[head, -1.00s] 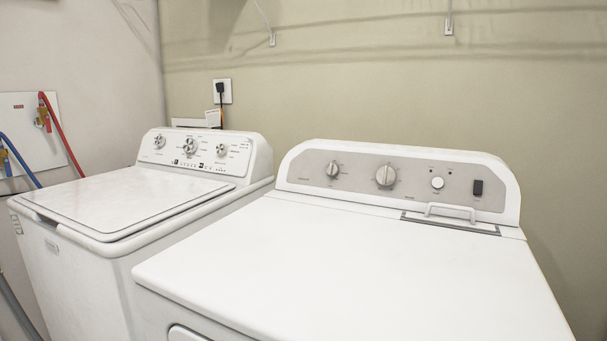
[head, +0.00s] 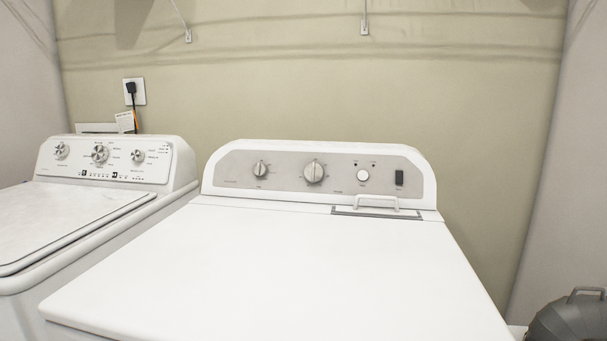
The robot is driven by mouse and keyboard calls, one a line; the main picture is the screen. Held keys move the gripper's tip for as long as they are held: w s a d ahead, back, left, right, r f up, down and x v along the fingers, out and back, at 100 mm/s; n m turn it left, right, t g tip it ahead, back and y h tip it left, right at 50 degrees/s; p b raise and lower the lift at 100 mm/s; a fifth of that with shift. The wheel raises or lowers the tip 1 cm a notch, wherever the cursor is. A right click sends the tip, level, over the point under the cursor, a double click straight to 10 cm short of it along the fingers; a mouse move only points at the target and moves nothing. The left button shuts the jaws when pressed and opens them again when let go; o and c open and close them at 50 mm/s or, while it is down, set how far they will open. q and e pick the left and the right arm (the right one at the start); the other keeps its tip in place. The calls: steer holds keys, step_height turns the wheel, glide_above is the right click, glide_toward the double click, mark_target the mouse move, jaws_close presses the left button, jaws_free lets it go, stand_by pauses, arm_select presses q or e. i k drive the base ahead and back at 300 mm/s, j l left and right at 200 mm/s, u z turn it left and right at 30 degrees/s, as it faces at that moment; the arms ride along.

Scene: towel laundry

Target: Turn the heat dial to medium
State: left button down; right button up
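The dryer (head: 290,265) on the right has a grey control panel (head: 225,173) along its back. A small dial (head: 260,168) sits at the panel's left and a larger dial (head: 314,172) near its middle. A round white button (head: 362,175) and a dark switch (head: 399,177) are farther right. The labels are too small to read, so I cannot tell which dial is for heat or its setting. The washer (head: 70,215) on the left has its own panel with dials (head: 100,153). Neither of my grippers is in view.
A lint handle (head: 376,197) stands up at the back right of the dryer top. The dryer top is otherwise clear. A dark grey object with a handle (head: 570,318) is at the lower right. An outlet with a plug (head: 133,92) is on the back wall.

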mark_target(260, 169)
steer(key=j+u, duration=0.25)
steer(key=j, duration=0.15)
steer(key=i+j+u, duration=0.25)
steer(key=j, duration=0.15)
steer(key=j+u, duration=0.25)
steer(key=j, duration=0.15)
steer(key=i+j+u, duration=0.25)
steer(key=j, duration=0.1)
